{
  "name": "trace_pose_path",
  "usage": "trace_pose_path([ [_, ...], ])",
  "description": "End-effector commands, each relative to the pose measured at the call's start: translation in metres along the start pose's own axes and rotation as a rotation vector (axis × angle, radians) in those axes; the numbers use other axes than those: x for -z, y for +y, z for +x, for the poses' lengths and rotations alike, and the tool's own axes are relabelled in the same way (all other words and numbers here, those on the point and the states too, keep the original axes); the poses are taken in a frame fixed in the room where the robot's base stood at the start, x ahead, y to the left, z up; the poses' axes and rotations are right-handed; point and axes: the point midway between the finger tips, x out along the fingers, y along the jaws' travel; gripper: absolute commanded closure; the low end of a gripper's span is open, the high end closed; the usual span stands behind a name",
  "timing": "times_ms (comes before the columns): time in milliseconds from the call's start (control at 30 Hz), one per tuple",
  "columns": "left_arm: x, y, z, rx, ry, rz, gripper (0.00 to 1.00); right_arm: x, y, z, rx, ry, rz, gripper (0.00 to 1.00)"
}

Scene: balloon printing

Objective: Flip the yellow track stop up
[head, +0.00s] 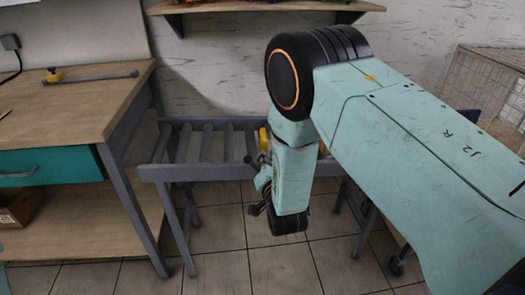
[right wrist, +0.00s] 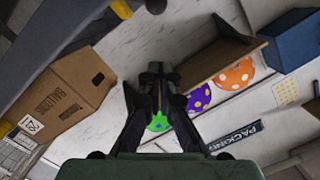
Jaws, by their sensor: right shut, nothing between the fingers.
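The yellow track stop (head: 264,138) shows as a small upright yellow piece at the roller conveyor (head: 205,145), partly hidden behind my right arm in the head view. I cannot tell its exact tilt. My right arm comes down in front of the conveyor's right part, with its wrist just below the stop in the picture. My right gripper (right wrist: 156,70) is shut and empty in the right wrist view; the stop does not show there. I cannot tell whether the gripper touches the stop. My left gripper is not in view.
A wooden workbench (head: 70,105) with a teal drawer (head: 50,166) stands left of the conveyor. The right wrist view shows a balloon carton (right wrist: 68,92), spotted balloons (right wrist: 234,74) and a blue box (right wrist: 285,40).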

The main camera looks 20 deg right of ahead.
Motion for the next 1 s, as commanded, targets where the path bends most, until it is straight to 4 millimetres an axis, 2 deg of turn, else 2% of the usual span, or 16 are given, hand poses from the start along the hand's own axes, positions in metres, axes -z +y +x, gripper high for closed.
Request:
trace_pose_path([
  [100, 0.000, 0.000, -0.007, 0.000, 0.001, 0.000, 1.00, 0.000, -0.003, -0.022, 0.001, -0.003, -0.003, 1.00],
  [333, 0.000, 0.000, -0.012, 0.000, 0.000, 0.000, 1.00, 0.000, -0.003, -0.048, 0.001, 0.000, 0.000, 1.00],
  [1000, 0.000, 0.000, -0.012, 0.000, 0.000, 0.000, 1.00, -0.002, 0.002, -0.054, -0.010, -0.012, -0.040, 1.00],
])
